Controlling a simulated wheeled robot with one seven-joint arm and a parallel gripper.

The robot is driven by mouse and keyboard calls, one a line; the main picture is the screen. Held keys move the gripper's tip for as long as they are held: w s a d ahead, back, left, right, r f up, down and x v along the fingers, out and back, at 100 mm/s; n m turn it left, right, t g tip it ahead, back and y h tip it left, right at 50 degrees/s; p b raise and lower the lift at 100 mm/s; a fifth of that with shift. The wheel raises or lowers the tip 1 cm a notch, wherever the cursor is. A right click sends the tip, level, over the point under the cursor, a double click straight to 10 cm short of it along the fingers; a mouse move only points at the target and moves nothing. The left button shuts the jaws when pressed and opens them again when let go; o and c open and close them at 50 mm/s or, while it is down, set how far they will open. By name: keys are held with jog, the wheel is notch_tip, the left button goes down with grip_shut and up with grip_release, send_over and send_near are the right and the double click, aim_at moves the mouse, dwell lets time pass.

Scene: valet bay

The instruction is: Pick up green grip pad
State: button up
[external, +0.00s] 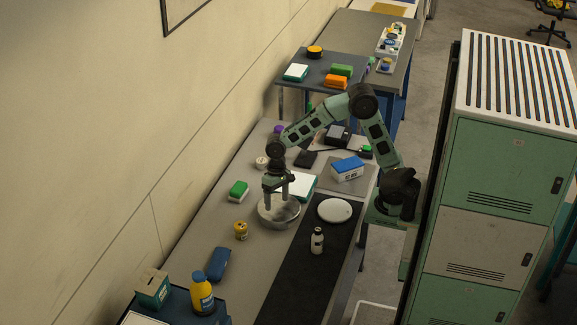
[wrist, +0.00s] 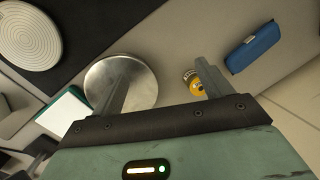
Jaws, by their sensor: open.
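A green block with a white base (external: 238,190), which looks like the green grip pad, lies on the grey workbench towards the wall, left of the metal bowl. A second green block (external: 342,70) lies on the far table, so I cannot be sure which is the pad. Neither is clear in the wrist view. My gripper (external: 277,204) points down over the metal bowl (external: 280,216), to the right of the nearer green block. In the wrist view my gripper (wrist: 162,70) is open with nothing between its fingers, and one finger covers part of the bowl (wrist: 140,82).
A teal-and-white box (external: 304,184), white plate (external: 335,210), blue-and-white box (external: 347,168), white bottle (external: 317,241), yellow can (external: 241,230) and blue case (external: 219,263) surround the bowl. The wall (external: 130,130) bounds the left. Green lockers (external: 500,165) stand at right.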

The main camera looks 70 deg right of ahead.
jog(key=w+d+r+m+y+p, duration=0.1)
jog(key=w+d+m, duration=0.55)
jog(key=w, duration=0.45)
jog(key=m+t+y+p, duration=0.1)
jog(key=m+p, duration=0.1)
jog(key=m, duration=0.6)
send_near(239, 186)
jog(key=p+x, duration=0.1)
jog(key=x, duration=0.1)
jog(key=p+x, duration=0.1)
jog(key=x, duration=0.3)
jog(key=shift+w+d+f+p, duration=0.15)
jog(key=shift+w+d+p, duration=0.15)
jog(key=shift+p, duration=0.1)
jog(key=x, duration=0.1)
jog(key=p+x, duration=0.2)
jog(key=x, duration=0.1)
jog(key=shift+s+a, duration=0.25)
jog(key=shift+a, duration=0.05)
jog(key=shift+a+f, duration=0.2)
jog(key=shift+f, duration=0.35)
jog(key=c, duration=1.1)
